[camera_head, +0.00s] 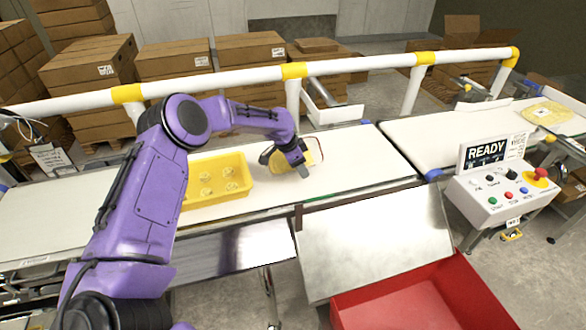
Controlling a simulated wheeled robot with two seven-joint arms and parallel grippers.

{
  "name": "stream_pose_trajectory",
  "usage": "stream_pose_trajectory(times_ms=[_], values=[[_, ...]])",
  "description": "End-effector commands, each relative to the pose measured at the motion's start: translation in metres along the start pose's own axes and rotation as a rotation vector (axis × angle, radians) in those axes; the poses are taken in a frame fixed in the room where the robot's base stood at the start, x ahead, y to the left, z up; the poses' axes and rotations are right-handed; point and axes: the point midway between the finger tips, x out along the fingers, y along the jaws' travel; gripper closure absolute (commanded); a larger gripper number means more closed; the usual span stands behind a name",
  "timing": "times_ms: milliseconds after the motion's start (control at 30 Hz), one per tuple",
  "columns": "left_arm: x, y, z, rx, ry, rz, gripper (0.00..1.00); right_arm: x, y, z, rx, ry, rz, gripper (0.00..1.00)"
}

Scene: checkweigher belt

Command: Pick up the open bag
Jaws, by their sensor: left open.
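I cannot tell whether the fingers touch the bag. My right gripper is out of view.
A yellow tray (232,186) with several cups stands on the belt left of the bag. A white rail (225,77) runs behind the belt. A control box (505,192) with a READY display stands at right. A red bin (425,305) sits in front.

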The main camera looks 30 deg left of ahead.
Motion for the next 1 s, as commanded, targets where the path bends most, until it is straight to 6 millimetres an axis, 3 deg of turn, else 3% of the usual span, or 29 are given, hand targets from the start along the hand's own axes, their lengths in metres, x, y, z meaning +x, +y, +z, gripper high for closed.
stream_pose_trajectory(times_ms=[333, 367, 433, 467, 1000], values=[[0.0024, -0.0001, 0.0042, -0.003, -0.004, 0.002, 0.67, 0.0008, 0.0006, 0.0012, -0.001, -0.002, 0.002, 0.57], [0.0022, -0.0002, 0.0039, -0.003, -0.004, 0.002, 0.73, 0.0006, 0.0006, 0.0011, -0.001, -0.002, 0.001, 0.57], [0.0020, -0.0002, 0.0037, -0.003, -0.004, 0.002, 0.96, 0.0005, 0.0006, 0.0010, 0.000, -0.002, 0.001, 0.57], [0.0020, -0.0001, 0.0037, -0.003, -0.004, 0.003, 1.00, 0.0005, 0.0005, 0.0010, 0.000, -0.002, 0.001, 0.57], [0.0022, 0.0000, 0.0048, -0.003, -0.006, 0.003, 1.00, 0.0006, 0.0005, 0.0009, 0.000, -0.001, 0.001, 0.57]])
